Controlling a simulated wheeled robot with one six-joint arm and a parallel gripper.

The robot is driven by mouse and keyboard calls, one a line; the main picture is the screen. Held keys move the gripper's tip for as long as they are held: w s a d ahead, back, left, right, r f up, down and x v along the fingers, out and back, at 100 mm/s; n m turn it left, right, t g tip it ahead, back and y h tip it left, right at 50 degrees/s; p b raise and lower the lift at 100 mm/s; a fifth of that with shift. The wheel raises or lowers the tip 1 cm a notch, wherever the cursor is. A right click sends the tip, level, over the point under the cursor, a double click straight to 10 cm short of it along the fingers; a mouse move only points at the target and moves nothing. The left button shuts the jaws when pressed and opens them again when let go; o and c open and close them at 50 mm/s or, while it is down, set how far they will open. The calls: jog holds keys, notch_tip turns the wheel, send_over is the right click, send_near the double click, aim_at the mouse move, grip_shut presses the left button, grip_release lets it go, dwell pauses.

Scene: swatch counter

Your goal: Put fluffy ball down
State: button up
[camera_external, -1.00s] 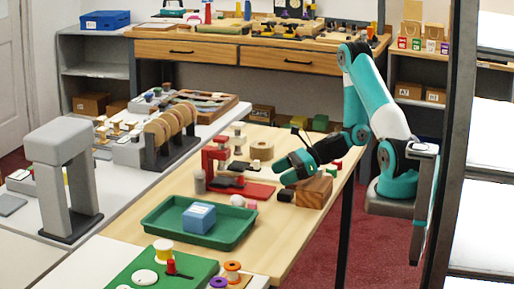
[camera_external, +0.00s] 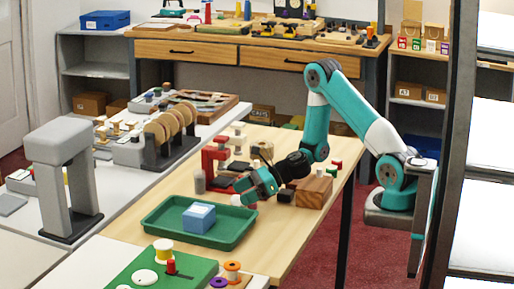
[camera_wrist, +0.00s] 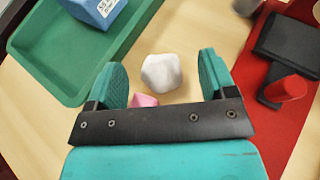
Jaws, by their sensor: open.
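The fluffy ball looks like the small white lumpy ball (camera_wrist: 161,72) in the wrist view. It appears to rest on the wooden table, just right of the green tray. In the external view it shows as a small white spot (camera_external: 236,200), partly hidden by my fingers. My gripper (camera_external: 246,191) is low over the table beside the tray. In the wrist view its two teal fingers stand wide apart, one on each side of the ball, with a gap on both sides. A small pink object (camera_wrist: 144,100) lies between the fingers, closer to the palm.
The green tray (camera_external: 160,221) holds a blue box (camera_external: 199,217). A wooden block (camera_external: 314,192) stands right of my gripper. Bare table lies in front of it.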

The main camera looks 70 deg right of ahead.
jog(key=shift+w, duration=0.1)
jog(key=shift+c, duration=0.3)
jog(key=c, duration=1)
